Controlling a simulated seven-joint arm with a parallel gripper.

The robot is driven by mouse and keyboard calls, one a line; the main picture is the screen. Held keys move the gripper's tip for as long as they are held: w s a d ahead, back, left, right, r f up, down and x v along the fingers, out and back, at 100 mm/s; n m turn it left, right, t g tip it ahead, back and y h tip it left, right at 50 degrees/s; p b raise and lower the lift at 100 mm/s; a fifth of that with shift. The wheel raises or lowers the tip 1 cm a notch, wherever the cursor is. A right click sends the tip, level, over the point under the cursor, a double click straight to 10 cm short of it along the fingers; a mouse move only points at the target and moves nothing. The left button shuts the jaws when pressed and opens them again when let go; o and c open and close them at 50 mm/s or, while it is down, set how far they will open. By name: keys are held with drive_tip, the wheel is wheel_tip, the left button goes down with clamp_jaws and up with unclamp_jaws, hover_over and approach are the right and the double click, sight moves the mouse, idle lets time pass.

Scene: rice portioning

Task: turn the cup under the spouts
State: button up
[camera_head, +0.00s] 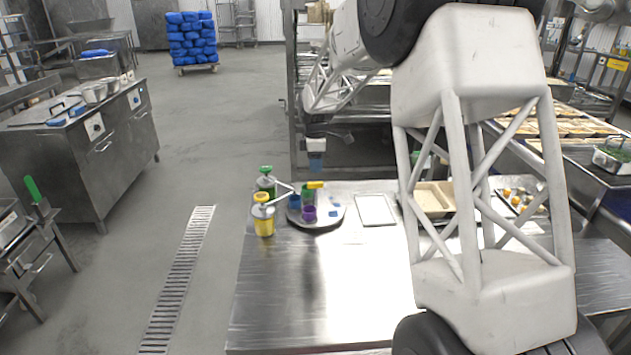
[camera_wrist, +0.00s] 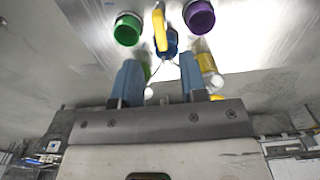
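A round grey tray (camera_head: 325,222) on the table holds a green cup (camera_head: 308,192), a purple cup (camera_head: 309,213) and a blue item (camera_head: 294,203). A yellow handle-like piece (camera_head: 316,185) lies near the green cup. Two pump bottles stand at its left, one green-topped (camera_head: 266,181) and one yellow (camera_head: 263,220); their pale spouts reach towards the tray. In the wrist view the green cup (camera_wrist: 127,28), purple cup (camera_wrist: 199,17) and yellow piece (camera_wrist: 160,28) lie beyond my gripper. My gripper (camera_head: 316,158) is above the tray's back side. Its blue fingers (camera_wrist: 161,85) are apart, with nothing visibly held.
A white-framed flat panel (camera_head: 375,210) lies right of the tray, then a beige divided container (camera_head: 432,199) partly behind my arm. A tray of small food pieces (camera_head: 520,200) is farther right. The table's front (camera_head: 310,290) is clear.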

hover_over(315, 196)
drive_tip(key=shift+w+d+f, duration=0.1)
drive_tip(key=shift+w+f, duration=0.15)
drive_tip(key=shift+f, duration=1.4)
drive_tip(key=shift+w+f, duration=0.2)
drive_tip(key=shift+f, duration=1.4)
clamp_jaws()
